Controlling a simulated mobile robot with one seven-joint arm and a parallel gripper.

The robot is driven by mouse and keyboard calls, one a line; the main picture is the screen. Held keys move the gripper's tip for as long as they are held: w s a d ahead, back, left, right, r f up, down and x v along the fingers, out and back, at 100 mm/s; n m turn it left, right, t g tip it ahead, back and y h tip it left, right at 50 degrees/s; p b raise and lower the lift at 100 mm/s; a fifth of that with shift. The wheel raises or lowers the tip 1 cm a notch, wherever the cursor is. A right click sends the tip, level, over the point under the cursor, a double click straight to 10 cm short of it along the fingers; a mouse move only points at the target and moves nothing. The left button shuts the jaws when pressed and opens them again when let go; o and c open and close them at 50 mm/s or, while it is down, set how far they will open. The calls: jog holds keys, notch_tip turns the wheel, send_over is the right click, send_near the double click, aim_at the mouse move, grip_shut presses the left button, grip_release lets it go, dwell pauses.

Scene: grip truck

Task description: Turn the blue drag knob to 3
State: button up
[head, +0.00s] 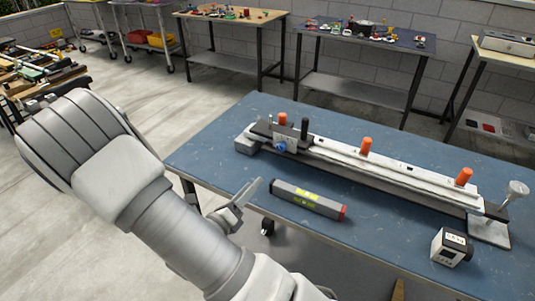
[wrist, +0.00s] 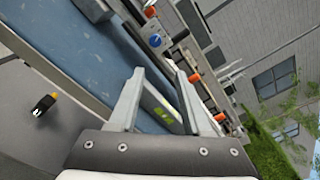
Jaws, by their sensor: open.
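The blue drag knob (head: 281,147) sits on the front face of a small grey carriage (head: 268,130) at the left end of a long rail (head: 370,169) on the blue table. In the wrist view the blue knob (wrist: 156,40) shows above and beyond the fingers. Its scale and pointer are too small to read. In the wrist view the two fingers (wrist: 163,90) stand wide apart.
A dark bar with a yellow-green display (head: 307,198) lies on the table in front of the rail. Orange knobs (head: 366,146) stand up along the rail. A small white-and-black box (head: 451,247) is at the right. The table's left part (head: 215,147) is clear.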

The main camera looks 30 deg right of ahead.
jog(key=n+b, duration=0.1)
jog(key=b, duration=0.1)
send_near(280, 149)
jog(key=shift+t, duration=0.3)
jog(key=x, duration=0.9)
jog(key=shift+d+f, duration=0.1)
jog(key=shift+f, duration=0.05)
jog(key=shift+c, duration=0.2)
grip_shut()
